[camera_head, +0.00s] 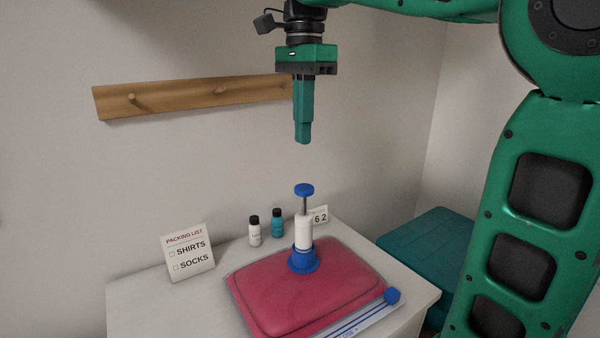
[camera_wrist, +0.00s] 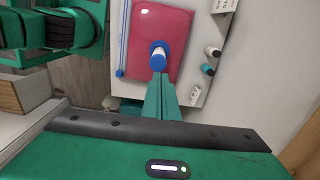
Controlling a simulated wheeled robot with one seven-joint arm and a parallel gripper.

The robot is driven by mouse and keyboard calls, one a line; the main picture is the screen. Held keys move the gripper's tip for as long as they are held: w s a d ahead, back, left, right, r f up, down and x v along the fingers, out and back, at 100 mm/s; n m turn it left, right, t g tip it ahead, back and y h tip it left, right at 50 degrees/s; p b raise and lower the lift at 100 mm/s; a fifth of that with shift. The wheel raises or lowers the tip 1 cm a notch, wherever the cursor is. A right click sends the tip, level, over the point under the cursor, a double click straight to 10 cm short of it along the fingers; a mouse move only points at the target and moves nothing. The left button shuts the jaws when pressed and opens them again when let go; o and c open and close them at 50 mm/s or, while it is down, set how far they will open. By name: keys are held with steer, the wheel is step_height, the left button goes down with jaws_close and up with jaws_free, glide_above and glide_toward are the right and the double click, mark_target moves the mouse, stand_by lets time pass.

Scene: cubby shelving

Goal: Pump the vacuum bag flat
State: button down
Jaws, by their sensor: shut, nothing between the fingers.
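A puffed red vacuum bag (camera_head: 335,294) lies on the white table, and it also shows in the wrist view (camera_wrist: 141,29). A white hand pump (camera_head: 303,233) with a blue base (camera_head: 303,259) stands upright on the bag. Its blue knob (camera_head: 304,190) is raised on a metal rod; in the wrist view the knob (camera_wrist: 158,60) shows just beyond my fingertips. A blue slider (camera_head: 392,296) sits at the right end of the bag's striped seal strip. My gripper (camera_head: 303,140) is shut and empty, pointing down above the knob with a gap between.
A packing list card (camera_head: 188,253) stands at the table's left. White (camera_head: 254,231) and teal (camera_head: 278,223) bottles and a number card (camera_head: 320,216) stand behind the bag. A peg rail (camera_head: 190,95) is on the wall. A teal box (camera_head: 432,244) is at right.

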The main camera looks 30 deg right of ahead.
mark_target(304, 186)
steer(key=shift+r, duration=0.35)
steer(key=shift+w+r, duration=0.1)
steer(key=shift+r, duration=0.05)
stand_by(0.4)
steer(key=shift+s+f, duration=0.15)
steer(key=shift+f, duration=2.4)
steer(key=shift+s+f, duration=0.1)
steer(key=shift+f, duration=2.4)
steer(key=shift+f, duration=2.35)
steer(key=shift+s, duration=0.1)
